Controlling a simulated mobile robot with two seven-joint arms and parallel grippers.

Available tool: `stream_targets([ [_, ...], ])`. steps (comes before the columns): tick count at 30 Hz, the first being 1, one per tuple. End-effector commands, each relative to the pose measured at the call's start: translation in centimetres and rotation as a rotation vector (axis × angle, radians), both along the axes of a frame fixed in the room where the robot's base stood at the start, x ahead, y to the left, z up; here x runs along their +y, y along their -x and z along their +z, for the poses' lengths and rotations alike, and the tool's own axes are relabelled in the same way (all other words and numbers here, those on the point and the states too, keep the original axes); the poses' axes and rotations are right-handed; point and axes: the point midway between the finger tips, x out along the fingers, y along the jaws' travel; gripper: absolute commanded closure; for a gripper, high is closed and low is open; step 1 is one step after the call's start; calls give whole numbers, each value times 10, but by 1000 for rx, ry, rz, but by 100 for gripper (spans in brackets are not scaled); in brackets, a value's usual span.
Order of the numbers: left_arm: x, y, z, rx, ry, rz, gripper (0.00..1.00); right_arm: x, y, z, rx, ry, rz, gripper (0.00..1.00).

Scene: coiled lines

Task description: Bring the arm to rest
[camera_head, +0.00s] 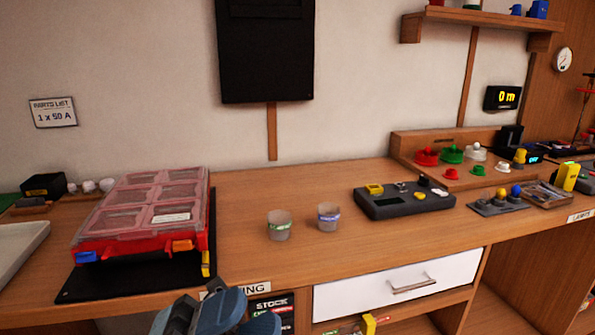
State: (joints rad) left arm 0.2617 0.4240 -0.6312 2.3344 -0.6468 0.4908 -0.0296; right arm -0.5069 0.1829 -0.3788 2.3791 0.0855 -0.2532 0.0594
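My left gripper or wrist (204,312) shows as blue-grey parts at the bottom edge of the head view, in front of the bench's front edge. It is cut off by the picture's edge, and I cannot tell whether its fingers are open or shut. Nothing held by it is visible. It appears apart from the bench and the things on it. My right gripper is not in view.
A wooden bench (330,250) carries a red clear-lidded case (140,212) on a black mat, two small cups (279,226) (328,217), and a dark control box (400,203). A white drawer (400,283) is shut below. Bare benchtop surrounds the cups.

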Motion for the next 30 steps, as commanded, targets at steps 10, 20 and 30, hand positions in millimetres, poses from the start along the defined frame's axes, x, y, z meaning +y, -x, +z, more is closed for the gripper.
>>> stream_targets([
  [10,52,-45,-110,1006,343,128,61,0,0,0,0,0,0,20],
  [20,77,-21,-221,1633,506,180,61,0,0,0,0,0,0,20],
  [30,87,-18,-207,1779,495,283,61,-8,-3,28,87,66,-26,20],
])
